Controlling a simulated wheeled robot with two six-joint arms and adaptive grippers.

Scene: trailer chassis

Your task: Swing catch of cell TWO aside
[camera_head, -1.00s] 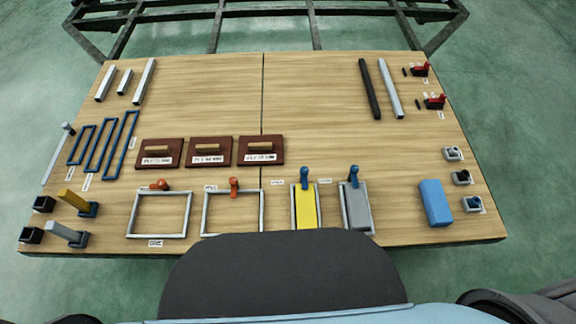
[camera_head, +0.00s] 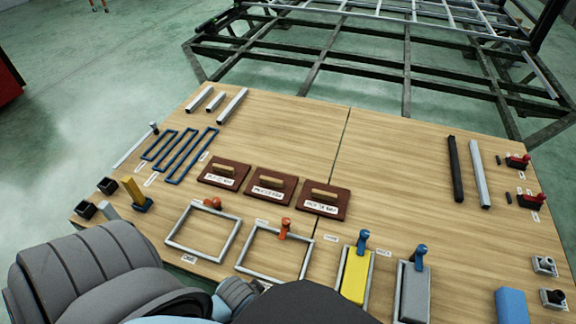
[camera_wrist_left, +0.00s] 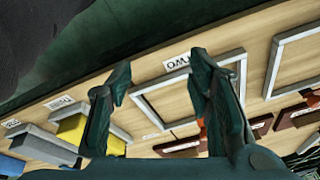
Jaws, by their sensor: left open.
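Cell TWO is the second grey frame from the left (camera_head: 246,246), empty inside. Its orange catch (camera_head: 284,228) sits at the far rail and points across it. In the left wrist view, an upside-down TWO label (camera_wrist_left: 177,62) lies beside the frame (camera_wrist_left: 150,110). The catch shows there as an orange bit (camera_wrist_left: 201,131), mostly hidden behind a finger. My left gripper (camera_wrist_left: 158,80) is open and empty above cell TWO, fingers apart. In the head view my left arm reaches in from the left, its gripper hidden. My right gripper is not in view.
The neighbouring frame (camera_head: 176,226) has an orange catch (camera_head: 212,203) turned along its rail. A yellow block (camera_head: 356,275) and a grey block (camera_head: 414,292) sit in frames with blue catches. Brown handled plates (camera_head: 270,186) lie just behind. The table's middle back is clear.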

